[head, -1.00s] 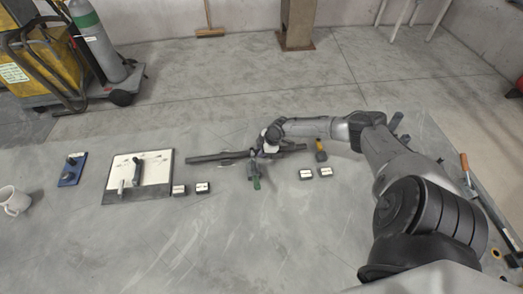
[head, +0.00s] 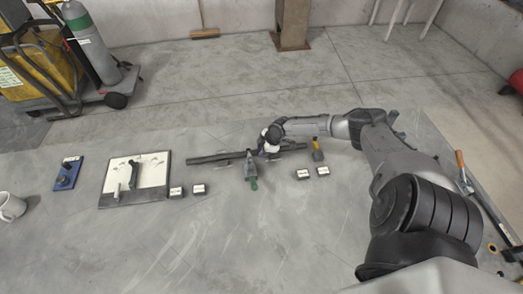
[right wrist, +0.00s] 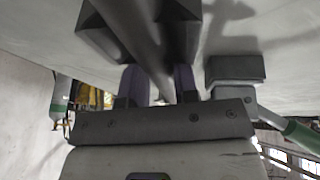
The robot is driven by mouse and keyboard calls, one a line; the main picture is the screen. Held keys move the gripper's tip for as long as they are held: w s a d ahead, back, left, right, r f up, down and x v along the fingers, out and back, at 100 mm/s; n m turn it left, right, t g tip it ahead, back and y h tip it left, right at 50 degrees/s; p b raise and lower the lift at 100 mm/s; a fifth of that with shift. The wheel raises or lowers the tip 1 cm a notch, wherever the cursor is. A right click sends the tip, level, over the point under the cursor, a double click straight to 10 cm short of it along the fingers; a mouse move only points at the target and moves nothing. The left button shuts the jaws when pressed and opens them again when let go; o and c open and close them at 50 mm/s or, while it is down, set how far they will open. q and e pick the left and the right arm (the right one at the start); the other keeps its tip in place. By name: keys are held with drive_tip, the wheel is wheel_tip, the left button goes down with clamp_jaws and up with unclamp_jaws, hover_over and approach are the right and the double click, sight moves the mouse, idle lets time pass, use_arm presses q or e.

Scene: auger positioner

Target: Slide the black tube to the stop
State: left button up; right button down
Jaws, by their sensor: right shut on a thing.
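The black tube (head: 215,158) lies across the table, running left to right in the head view. My right gripper (head: 268,147) reaches it from the right and is shut on it right of its middle. In the right wrist view the tube (right wrist: 150,45) passes between the two fingers (right wrist: 155,85). A toggle clamp with a green handle (head: 253,183) stands just left of the gripper; its handle (right wrist: 300,134) shows at the right in the wrist view. The tube's right end is close to a yellow-and-black piece (head: 317,150). I cannot tell which part is the stop. My left gripper is out of view.
Small labelled blocks (head: 176,192) (head: 302,175) sit in front of the tube on both sides. The front middle of the table is clear.

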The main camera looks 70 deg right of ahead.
drive_tip(key=shift+s+d, duration=0.25)
drive_tip(key=shift+s, duration=0.15)
drive_tip(key=shift+s+d, duration=0.3)
drive_tip(key=shift+s, duration=0.15)
drive_tip(key=c, duration=0.9)
unclamp_jaws()
drive_tip(key=shift+o, duration=0.6)
drive_tip(key=shift+f, duration=0.1)
drive_tip(key=shift+s+r, duration=0.2)
drive_tip(key=shift+r, duration=0.25)
drive_tip(key=p+v, duration=0.4)
drive_tip(key=v, duration=0.9)
